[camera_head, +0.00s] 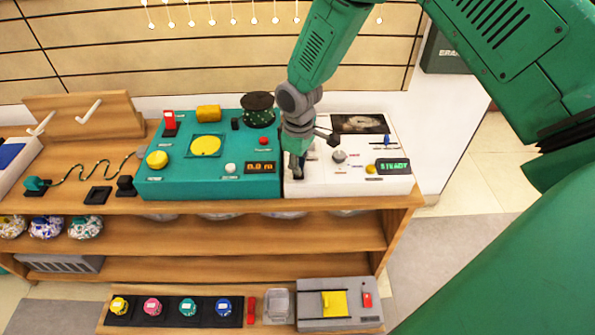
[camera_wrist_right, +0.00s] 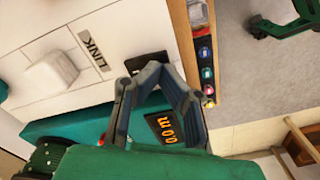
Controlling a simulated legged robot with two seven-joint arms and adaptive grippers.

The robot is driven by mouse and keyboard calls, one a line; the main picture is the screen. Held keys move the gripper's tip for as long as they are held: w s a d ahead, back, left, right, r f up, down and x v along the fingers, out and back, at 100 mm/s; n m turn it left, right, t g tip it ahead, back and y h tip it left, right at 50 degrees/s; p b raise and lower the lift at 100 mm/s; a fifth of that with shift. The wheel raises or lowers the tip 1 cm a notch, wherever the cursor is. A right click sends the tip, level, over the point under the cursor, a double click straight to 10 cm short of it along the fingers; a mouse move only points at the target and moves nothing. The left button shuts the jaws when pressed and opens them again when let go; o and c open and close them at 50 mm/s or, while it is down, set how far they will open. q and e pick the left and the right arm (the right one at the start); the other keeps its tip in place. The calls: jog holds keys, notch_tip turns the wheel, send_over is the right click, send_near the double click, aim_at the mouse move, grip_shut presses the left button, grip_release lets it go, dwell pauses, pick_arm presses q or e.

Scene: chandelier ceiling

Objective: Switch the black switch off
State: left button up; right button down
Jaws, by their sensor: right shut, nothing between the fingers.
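A black switch (camera_wrist_right: 150,60) is set in the white panel (camera_wrist_right: 120,70) near a LINK label in the right wrist view. Its on or off position cannot be told, as my fingers cover part of it. My right gripper (camera_wrist_right: 156,78) is shut and empty, with its fingertips at or just over the switch; contact cannot be told. In the head view my right gripper (camera_head: 297,170) points down at the left side of the white console (camera_head: 335,183).
A teal console (camera_head: 205,191) with a yellow round button (camera_head: 205,146) and a lit display (camera_head: 260,168) stands directly left. A knob (camera_head: 339,156) and STEADY display (camera_head: 392,166) are to the right. Lower shelves hold more devices.

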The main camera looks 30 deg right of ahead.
jog(key=shift+f, duration=0.6)
jog(key=shift+r, duration=0.15)
notch_tip(320, 180, up, 7)
jog(key=p, duration=0.6)
dwell(0.3)
dwell(0.4)
